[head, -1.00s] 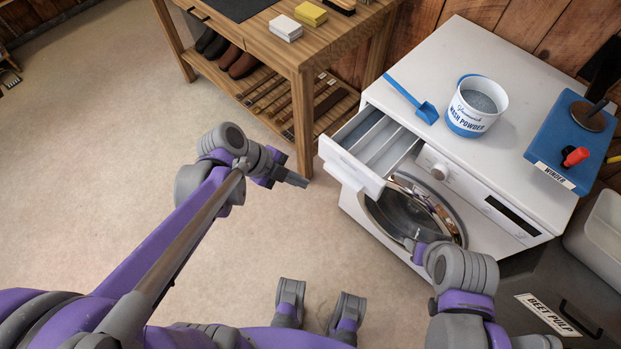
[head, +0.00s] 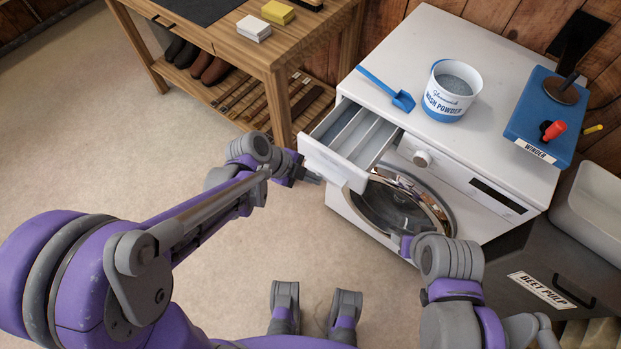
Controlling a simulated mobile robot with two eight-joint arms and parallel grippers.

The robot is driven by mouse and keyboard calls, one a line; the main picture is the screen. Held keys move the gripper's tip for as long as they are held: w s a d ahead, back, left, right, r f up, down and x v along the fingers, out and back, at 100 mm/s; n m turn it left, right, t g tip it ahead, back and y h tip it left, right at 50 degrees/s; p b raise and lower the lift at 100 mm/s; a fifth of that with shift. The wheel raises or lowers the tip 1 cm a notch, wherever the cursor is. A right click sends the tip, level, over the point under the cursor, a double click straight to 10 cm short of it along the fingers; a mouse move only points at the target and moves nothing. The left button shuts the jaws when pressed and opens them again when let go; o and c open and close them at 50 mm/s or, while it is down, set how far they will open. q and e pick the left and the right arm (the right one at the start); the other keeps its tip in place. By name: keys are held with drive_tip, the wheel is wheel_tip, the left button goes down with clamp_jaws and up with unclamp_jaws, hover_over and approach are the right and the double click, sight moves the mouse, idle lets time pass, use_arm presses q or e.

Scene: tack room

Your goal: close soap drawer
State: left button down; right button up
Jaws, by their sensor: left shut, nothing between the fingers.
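The soap drawer (head: 336,171) is a white drawer with open compartments, pulled out of the upper left front of the white washing machine (head: 470,215). My left gripper (head: 312,178) is shut and empty, at the left end of the drawer's front. Whether it touches the drawer front I cannot tell. My right arm comes in at the lower right, before the round door (head: 400,205). Its gripper is mostly hidden behind its own wrist, so its jaws cannot be read.
On the machine are a blue scoop (head: 388,90), a wash powder tub (head: 452,92) and a blue winder (head: 545,115). A wooden bench (head: 270,65) stands left of the machine. A dark beet pulp bin (head: 520,270) stands at right. The floor at left is clear.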

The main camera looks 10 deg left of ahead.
sight(349, 128)
use_arm(q)
drive_tip(key=w+d, duration=0.3)
drive_tip(key=w, duration=0.2)
drive_tip(key=w+d, duration=0.3)
drive_tip(key=w, duration=0.2)
drive_tip(key=w+d, duration=0.2)
drive_tip(key=w, duration=0.3)
drive_tip(key=shift+w+d, duration=0.15)
drive_tip(key=shift+d, duration=0.25)
drive_tip(key=shift+w+d, duration=0.15)
drive_tip(key=shift+w, duration=0.1)
drive_tip(key=shift+w+r, duration=0.1)
drive_tip(key=shift+d, duration=0.1)
